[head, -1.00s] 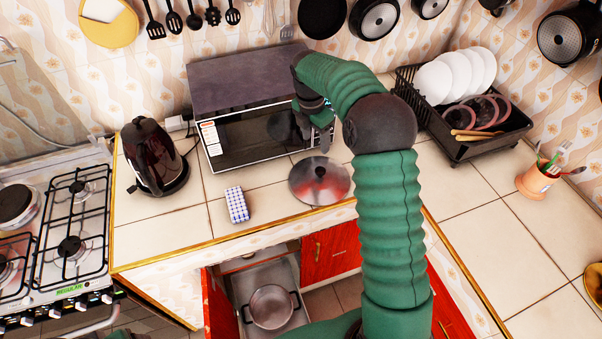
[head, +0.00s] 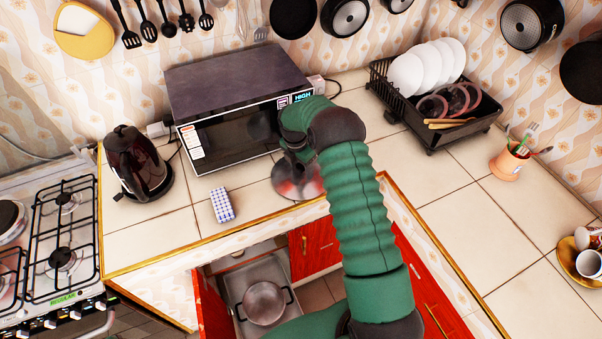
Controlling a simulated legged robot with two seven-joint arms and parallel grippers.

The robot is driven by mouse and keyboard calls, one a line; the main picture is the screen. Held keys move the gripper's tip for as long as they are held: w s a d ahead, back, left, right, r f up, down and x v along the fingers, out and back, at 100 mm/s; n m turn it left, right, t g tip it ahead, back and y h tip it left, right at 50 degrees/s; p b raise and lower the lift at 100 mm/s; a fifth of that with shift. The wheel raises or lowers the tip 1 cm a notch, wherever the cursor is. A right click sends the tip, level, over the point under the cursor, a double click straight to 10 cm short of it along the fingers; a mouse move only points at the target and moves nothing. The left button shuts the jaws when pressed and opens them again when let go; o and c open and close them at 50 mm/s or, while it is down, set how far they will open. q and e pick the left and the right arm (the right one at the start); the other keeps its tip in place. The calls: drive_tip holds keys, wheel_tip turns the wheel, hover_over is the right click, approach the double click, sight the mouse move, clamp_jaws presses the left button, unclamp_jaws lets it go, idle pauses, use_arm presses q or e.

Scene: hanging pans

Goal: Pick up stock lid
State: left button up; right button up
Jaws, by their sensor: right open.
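The stock lid (head: 283,181), a round shiny metal disc, lies on the tiled counter in front of the microwave. My right gripper (head: 298,168) points down over the lid and covers part of it, including its knob. The gripper is open. I cannot tell whether its fingers are around the knob or above it. The stock pot (head: 264,303), with two side handles, stands in the open drawer below the counter. My left gripper is not in view.
The microwave (head: 235,137) stands close behind the lid. A kettle (head: 138,168) and a checkered sponge (head: 222,205) are to the left. A dish rack (head: 455,135) is to the right. The right counter's middle is clear.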

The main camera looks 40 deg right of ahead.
drive_tip(key=shift+w, duration=0.1)
drive_tip(key=shift+c, duration=0.9)
clamp_jaws()
